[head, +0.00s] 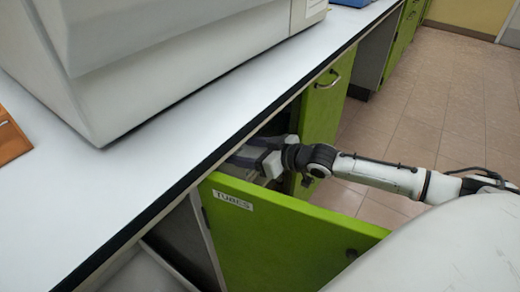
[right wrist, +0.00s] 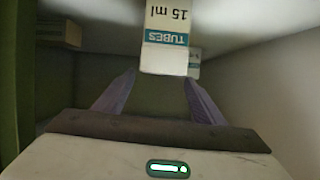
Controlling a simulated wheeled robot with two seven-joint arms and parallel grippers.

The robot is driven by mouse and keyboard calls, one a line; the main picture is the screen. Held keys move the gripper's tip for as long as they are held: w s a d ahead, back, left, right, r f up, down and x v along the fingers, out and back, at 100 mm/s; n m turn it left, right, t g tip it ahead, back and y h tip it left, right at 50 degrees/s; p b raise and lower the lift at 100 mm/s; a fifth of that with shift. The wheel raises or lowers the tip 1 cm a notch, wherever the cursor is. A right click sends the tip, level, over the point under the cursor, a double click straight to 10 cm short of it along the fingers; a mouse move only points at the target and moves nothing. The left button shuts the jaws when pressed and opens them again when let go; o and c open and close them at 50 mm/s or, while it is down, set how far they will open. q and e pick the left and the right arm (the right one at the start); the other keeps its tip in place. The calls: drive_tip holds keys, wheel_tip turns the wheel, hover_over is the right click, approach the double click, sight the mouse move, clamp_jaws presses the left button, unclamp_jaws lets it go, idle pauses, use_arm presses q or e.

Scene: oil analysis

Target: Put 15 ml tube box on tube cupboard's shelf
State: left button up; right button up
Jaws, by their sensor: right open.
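The tube cupboard under the counter stands open; its green door (head: 285,235) has a "TUBES" label. My right arm reaches in from the right, and my right gripper (head: 250,152) is inside the cupboard opening, below the counter edge. In the right wrist view, a white box with a blue band reading "TUBES 15 ml" (right wrist: 165,38) appears upside down. My right gripper (right wrist: 160,80) is open there, its two purple fingers apart, with the box's end lying between and just beyond their tips. No grip on the box shows. My left gripper is not in view.
The pale cupboard wall (right wrist: 270,90) is close on the right. The white counter (head: 110,190) overhangs the opening and carries a large machine (head: 150,60). A further green cupboard door (head: 325,110) stands beyond.

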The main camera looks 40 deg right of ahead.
use_arm(q)
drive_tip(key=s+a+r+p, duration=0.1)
drive_tip(key=p, duration=0.3)
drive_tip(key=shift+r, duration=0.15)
use_arm(e)
drive_tip(key=v, duration=1.1)
drive_tip(key=shift+r, duration=0.15)
